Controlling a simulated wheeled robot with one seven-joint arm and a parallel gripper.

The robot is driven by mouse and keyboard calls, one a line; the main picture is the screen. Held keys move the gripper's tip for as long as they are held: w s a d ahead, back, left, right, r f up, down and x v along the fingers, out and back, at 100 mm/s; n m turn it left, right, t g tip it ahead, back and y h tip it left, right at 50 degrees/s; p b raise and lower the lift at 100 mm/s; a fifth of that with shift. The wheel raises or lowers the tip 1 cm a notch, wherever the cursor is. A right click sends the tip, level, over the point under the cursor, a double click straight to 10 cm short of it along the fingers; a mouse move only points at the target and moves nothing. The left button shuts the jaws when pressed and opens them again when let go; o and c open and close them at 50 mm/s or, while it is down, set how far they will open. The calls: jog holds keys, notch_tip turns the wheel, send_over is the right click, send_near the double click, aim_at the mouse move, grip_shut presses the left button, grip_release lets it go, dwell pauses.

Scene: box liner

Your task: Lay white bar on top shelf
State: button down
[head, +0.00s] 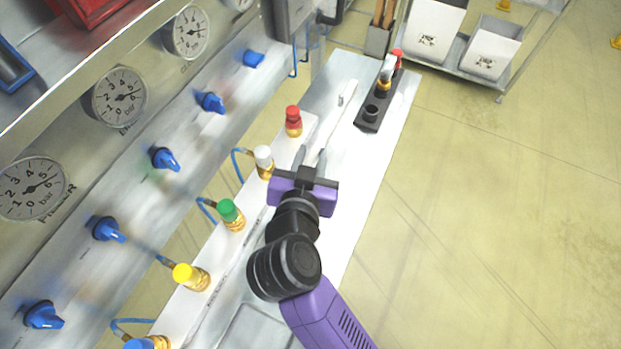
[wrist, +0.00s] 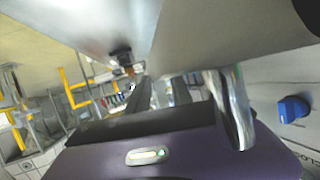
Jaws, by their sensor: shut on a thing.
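My gripper (head: 312,160) is purple and black and hangs over the pale bench, its fingers pointing up the picture. A slim white bar (head: 346,95) slants up and right from the fingertips. The jaws are shut on it, though the contact itself is hard to see. In the wrist view, large pale, blurred surfaces fill the top, and I cannot tell what they belong to. At the upper left in the head view, a grey shelf (head: 60,62) above the gauges carries red and blue things. At the upper right, a rack shelf (head: 455,66) holds white bins (head: 492,52).
Left of my gripper, a white strip carries several fittings with coloured caps, including a green one (head: 229,212) and a red one (head: 293,118). A panel with blue knobs (head: 164,158) and gauges stands behind it. A black holder (head: 368,122) is ahead right. The floor at right is clear.

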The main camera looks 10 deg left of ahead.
notch_tip(320, 180, down, 9)
jog(key=shift+r+b, duration=0.15)
jog(key=shift+b, duration=0.5)
jog(key=c, duration=1.1)
grip_release()
